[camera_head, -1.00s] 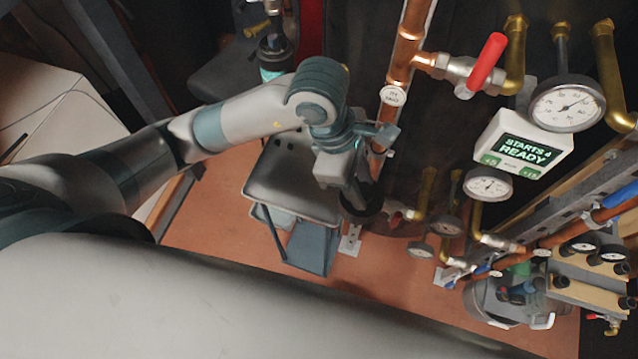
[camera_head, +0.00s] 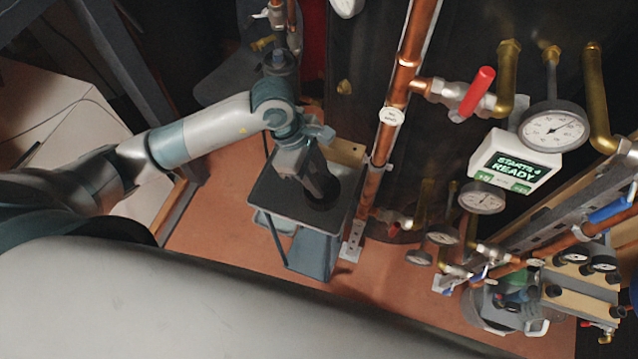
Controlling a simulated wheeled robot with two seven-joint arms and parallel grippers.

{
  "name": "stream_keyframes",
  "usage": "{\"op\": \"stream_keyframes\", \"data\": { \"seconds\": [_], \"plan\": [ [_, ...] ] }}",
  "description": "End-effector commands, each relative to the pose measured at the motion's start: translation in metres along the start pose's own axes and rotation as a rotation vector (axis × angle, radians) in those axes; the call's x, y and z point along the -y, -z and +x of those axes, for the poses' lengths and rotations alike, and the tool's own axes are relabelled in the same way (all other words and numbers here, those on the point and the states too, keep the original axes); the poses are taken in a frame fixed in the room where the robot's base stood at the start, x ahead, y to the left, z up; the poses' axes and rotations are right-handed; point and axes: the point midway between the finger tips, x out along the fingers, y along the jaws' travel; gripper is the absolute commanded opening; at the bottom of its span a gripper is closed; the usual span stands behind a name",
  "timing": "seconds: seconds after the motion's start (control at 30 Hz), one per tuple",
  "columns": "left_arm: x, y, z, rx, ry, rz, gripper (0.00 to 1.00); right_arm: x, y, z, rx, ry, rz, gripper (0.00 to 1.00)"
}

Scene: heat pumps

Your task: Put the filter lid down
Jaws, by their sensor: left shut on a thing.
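My left gripper (camera_head: 318,178) comes in from the left and points down over the dark top of a small stand (camera_head: 275,205). It is shut on the filter lid (camera_head: 322,196), a dark round piece at its fingertips. The lid is over the right part of the stand top, close to the surface. I cannot tell whether it touches the surface. The fingertips are dark and partly merge with the lid. My right gripper is not in view.
A vertical copper pipe (camera_head: 392,140) runs just right of the stand. A red-handled valve (camera_head: 474,95), a gauge (camera_head: 552,130) and a display box reading "STARTS 4 READY" (camera_head: 515,160) are further right. A tan block (camera_head: 346,152) sits at the stand's back edge.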

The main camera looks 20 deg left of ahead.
Motion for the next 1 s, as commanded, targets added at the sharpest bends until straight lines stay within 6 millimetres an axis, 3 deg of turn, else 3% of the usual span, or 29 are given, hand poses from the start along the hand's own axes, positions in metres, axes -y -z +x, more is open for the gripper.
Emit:
{"op": "stream_keyframes", "data": {
  "seconds": [0.23, 0.57, 0.97, 1.0],
  "plan": [
    [0.001, 0.001, 0.004, 0.0, 0.002, -0.001, 0.05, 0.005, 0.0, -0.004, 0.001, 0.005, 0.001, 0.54],
    [0.001, 0.013, 0.036, -0.001, 0.002, -0.001, 0.05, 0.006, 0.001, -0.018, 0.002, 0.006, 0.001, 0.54],
    [0.0, 0.015, 0.041, 0.0, 0.0, 0.0, 0.05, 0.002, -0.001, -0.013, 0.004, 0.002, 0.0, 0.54],
    [0.0, 0.015, 0.041, -0.001, 0.0, 0.0, 0.34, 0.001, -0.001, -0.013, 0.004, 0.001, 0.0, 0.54]
  ]
}}
